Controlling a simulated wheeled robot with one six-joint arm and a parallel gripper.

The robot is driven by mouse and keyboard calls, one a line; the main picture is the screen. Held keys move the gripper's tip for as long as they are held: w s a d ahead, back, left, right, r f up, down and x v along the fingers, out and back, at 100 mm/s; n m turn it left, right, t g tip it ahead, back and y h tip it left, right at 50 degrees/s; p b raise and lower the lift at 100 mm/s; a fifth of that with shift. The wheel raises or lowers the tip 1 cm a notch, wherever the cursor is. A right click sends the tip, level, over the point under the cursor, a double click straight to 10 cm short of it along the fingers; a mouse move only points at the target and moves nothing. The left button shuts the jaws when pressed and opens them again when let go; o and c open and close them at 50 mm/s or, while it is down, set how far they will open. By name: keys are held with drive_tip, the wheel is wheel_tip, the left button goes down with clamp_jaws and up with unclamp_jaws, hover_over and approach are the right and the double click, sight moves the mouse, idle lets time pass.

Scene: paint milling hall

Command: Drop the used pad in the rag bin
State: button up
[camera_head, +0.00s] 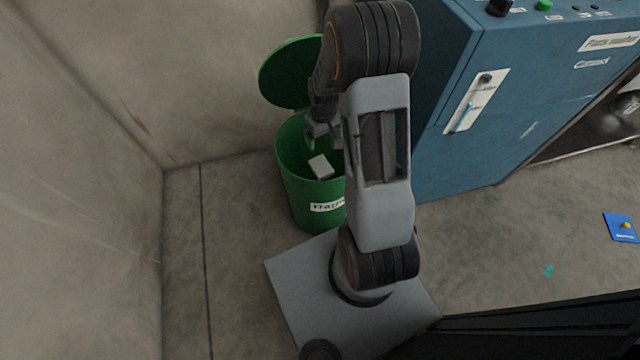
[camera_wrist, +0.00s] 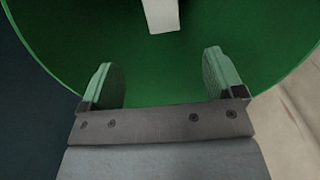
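The rag bin (camera_head: 298,188) is a green round bin with a white label on its front and its green lid (camera_head: 288,72) raised at the back. A pale block-shaped pad (camera_head: 321,166) shows inside the bin's opening. My gripper (camera_head: 318,132) is over the bin's mouth, partly hidden by my arm. In the wrist view my gripper (camera_wrist: 165,75) is open with nothing between its fingers. The pad (camera_wrist: 161,15) shows there beyond the fingertips, apart from them, against the bin's green inside (camera_wrist: 235,30). The pad's far end is cut off by the frame.
A blue cabinet (camera_head: 470,130) with a handle plate stands close to the right of the bin. Bare walls (camera_head: 80,150) stand to the left and behind. A small blue card (camera_head: 622,230) lies on the floor at right. The floor (camera_head: 510,250) between is mostly clear.

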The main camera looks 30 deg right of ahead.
drive_tip(key=shift+o, duration=0.8)
wheel_tip(320, 180, up, 14)
drive_tip(key=p, duration=0.4)
drive_tip(key=shift+f, duration=0.15)
drive_tip(key=s+a+r+t+p, duration=0.1)
drive_tip(key=s+a+r+p, duration=0.2)
drive_tip(key=r+p, duration=0.5)
drive_tip(key=s+a+r+t+p, duration=0.1)
drive_tip(key=s+a+r+p, duration=0.2)
drive_tip(key=r, duration=1.2)
drive_tip(key=s+a+r+t+p, duration=0.1)
drive_tip(key=s+a+r+p, duration=0.3)
drive_tip(key=s+r+p, duration=0.4)
wheel_tip(320, 180, up, 3)
drive_tip(key=p, duration=0.4)
drive_tip(key=shift+s+r+t+p, duration=0.15)
drive_tip(key=shift+s+t+p, duration=0.1)
drive_tip(key=shift+t+p, duration=0.05)
drive_tip(key=shift+s+r+m, duration=0.1)
drive_tip(key=shift+s+m, duration=0.1)
drive_tip(key=shift+m, duration=0.1)
drive_tip(key=shift+c, duration=0.2)
